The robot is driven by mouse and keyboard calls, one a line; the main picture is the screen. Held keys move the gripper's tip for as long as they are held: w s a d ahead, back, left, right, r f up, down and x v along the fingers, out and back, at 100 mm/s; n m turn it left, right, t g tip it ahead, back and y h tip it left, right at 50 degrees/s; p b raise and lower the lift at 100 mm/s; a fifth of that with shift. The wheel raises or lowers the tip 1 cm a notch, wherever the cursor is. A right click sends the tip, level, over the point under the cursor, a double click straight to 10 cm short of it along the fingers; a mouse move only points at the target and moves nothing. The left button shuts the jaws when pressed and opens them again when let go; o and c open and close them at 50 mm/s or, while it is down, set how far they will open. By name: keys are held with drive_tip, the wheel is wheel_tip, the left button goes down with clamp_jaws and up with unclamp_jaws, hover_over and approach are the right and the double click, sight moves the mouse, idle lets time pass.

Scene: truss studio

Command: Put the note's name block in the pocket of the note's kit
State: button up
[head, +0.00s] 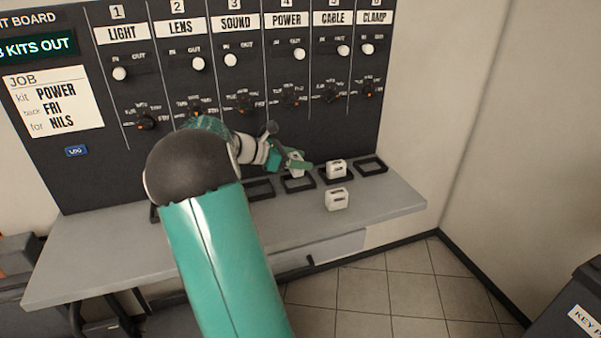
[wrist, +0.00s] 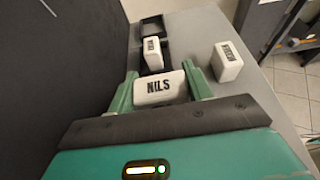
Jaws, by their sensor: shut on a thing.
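The job note (head: 54,103) reads kit POWER, back FRI, for NILS. My gripper (head: 297,164) is shut on a white block (wrist: 157,88) lettered NILS, with a green finger on each side in the wrist view. In the head view the NILS block (head: 292,159) is over or near the black-framed pocket (head: 298,184) below the POWER column (head: 287,22). I cannot tell whether the block touches the pocket. The pocket's inside is partly hidden by my gripper.
Another name block (head: 337,168) stands in the CABLE pocket, just right of my gripper. A third block (head: 337,200) stands loose on the grey shelf (head: 385,203) in front. The CLAMP pocket (head: 371,166) looks empty. The dark board (head: 190,100) rises behind.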

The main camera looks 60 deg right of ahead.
drive_tip(key=shift+w+d+f, duration=0.1)
drive_tip(key=shift+d+f, duration=0.85)
drive_tip(key=shift+f, duration=0.2)
drive_tip(key=shift+d+f, duration=0.15)
drive_tip(key=shift+f, duration=0.8)
drive_tip(key=shift+d+f, duration=0.1)
drive_tip(key=shift+f, duration=0.8)
drive_tip(key=o, duration=1)
drive_tip(key=shift+f, duration=0.1)
drive_tip(key=shift+c, duration=0.2)
